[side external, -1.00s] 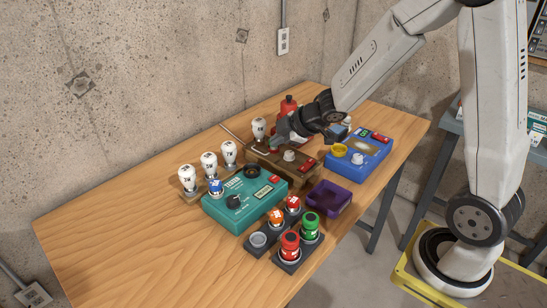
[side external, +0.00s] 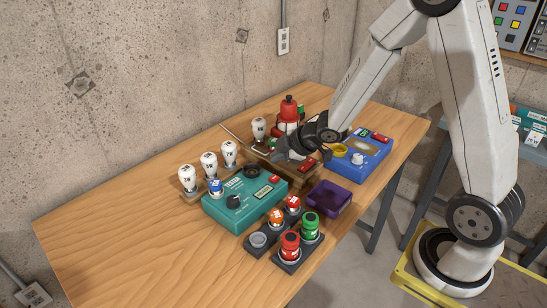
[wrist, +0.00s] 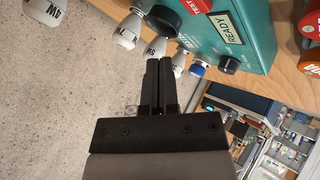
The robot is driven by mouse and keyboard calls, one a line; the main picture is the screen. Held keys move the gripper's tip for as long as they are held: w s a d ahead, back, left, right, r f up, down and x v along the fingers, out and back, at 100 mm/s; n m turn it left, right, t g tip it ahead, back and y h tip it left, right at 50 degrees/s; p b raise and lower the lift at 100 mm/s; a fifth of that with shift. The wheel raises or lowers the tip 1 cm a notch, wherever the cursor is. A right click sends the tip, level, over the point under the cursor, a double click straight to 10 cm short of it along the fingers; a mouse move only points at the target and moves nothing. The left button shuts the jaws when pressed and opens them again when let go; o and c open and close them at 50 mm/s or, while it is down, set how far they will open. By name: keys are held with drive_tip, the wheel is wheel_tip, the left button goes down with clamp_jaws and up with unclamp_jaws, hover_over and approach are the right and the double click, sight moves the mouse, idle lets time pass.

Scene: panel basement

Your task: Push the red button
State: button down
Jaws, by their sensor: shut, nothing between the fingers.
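My gripper (side external: 280,156) is shut and empty, above the brown box behind the teal box, apart from these red buttons. In the wrist view its fingers (wrist: 160,64) are together, beside the teal box.
The table's left part is clear.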

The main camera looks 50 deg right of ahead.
sight(278, 178)
drive_tip(key=shift+f, duration=1.9)
drive_tip(key=shift+f, duration=0.9)
idle(1.7)
drive_tip(key=shift+r, duration=0.9)
idle(0.3)
drive_tip(key=shift+r, duration=2.5)
drive_tip(key=s+a+m+g+h, duration=0.1)
drive_tip(key=s+a+m+g, duration=0.1)
drive_tip(key=s+m, duration=0.3)
drive_tip(key=s+a+m+g+h, duration=0.1)
drive_tip(key=s+m+g, duration=0.3)
drive_tip(key=s, duration=0.7)
drive_tip(key=shift+a+r+m, duration=0.15)
drive_tip(key=shift+a+m, duration=0.7)
drive_tip(key=shift+m, duration=0.35)
